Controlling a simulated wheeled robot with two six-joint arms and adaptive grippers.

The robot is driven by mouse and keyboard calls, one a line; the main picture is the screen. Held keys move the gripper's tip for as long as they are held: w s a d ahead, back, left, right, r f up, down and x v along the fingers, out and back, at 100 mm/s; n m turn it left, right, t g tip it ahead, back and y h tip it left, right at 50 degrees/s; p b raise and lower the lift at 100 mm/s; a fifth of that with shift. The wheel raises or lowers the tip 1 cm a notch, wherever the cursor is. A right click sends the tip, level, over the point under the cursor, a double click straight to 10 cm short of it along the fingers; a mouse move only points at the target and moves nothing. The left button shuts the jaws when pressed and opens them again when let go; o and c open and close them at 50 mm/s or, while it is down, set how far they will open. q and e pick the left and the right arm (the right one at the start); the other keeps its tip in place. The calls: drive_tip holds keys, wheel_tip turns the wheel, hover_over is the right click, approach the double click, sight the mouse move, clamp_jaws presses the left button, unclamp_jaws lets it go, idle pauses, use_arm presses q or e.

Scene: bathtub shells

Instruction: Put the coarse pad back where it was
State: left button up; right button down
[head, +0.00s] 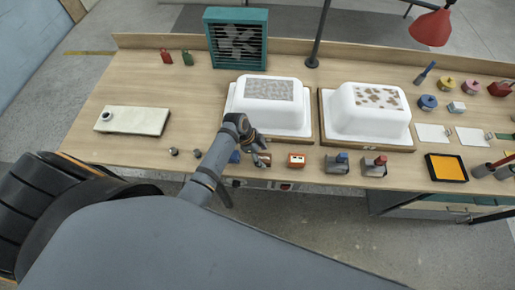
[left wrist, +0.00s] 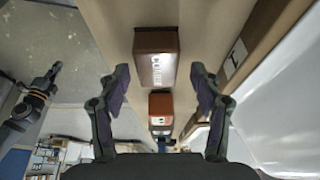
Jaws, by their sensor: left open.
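A brown block with a pale printed label (left wrist: 156,58) lies on the bench between my left fingers in the left wrist view; I cannot read the label, so I cannot tell if it is the coarse pad. My left gripper (left wrist: 157,88) is open, with a finger apart from it on each side. In the head view my left gripper (head: 262,158) is at the bench's front edge and partly hides the block. An orange block (head: 296,160) stands to its right, and also shows beyond it in the left wrist view (left wrist: 160,106). My right gripper is not clearly seen.
Two white tub shells (head: 290,118) (head: 350,123) sit on boards behind the blocks. A blue item (head: 234,157) is just left of my gripper. Two holders, with blue (head: 336,163) and red (head: 374,166) tops, stand to the right.

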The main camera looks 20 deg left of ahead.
use_arm(q)
drive_tip(key=v, duration=1)
drive_tip(key=shift+b, duration=0.45)
drive_tip(key=shift+r, duration=0.1)
drive_tip(key=shift+s, duration=0.15)
